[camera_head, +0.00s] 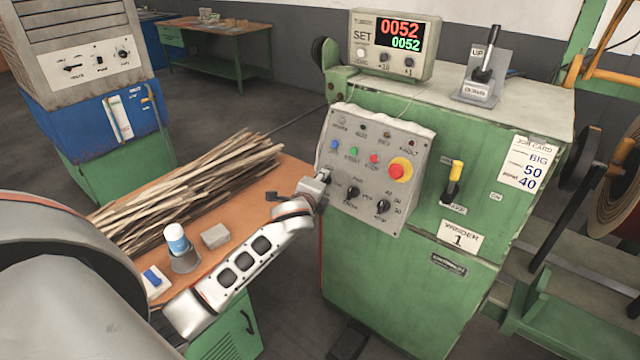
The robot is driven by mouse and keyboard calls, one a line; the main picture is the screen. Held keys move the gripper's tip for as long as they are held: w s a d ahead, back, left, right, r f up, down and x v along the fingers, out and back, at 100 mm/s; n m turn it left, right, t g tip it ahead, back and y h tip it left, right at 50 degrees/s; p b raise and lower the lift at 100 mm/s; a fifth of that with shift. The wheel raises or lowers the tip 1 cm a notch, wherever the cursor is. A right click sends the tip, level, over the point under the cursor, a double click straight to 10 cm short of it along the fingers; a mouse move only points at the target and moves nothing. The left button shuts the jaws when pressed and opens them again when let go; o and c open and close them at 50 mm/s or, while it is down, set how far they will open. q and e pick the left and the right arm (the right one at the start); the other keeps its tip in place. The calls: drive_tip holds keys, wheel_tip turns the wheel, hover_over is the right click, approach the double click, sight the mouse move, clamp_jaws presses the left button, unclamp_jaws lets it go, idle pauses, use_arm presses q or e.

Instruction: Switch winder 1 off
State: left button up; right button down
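Winder 1 is the green cabinet (350,270) with a "WINDER 1" plate (459,237) on its front. Its sloped grey control panel (345,168) carries blue, green and red buttons, two black knobs and a red emergency stop (400,169) on a yellow base. A yellow-tipped lever switch (455,172) is on the front, right of the panel; its small labels are hard to read. The counter box (367,62) on top is lit, showing 0052 twice. My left gripper (319,184) is at the panel's left edge; its fingers are too small to judge, and contact is unclear. My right gripper is not in view.
A brown-topped bench (275,180) left of the winder holds a pile of wooden strips (190,190), a blue-white can (177,240) and a grey block (215,236). An UP/DOWN lever unit (481,75) stands on the cabinet top. Reels and frames are at right.

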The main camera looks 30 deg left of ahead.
use_arm(q)
drive_tip(key=shift+r+n, duration=0.1)
drive_tip(key=shift+n, duration=0.5)
drive_tip(key=shift+a+g, duration=0.1)
drive_tip(key=shift+g, duration=0.2)
drive_tip(key=o, duration=1.1)
drive_tip(key=v, duration=1.2)
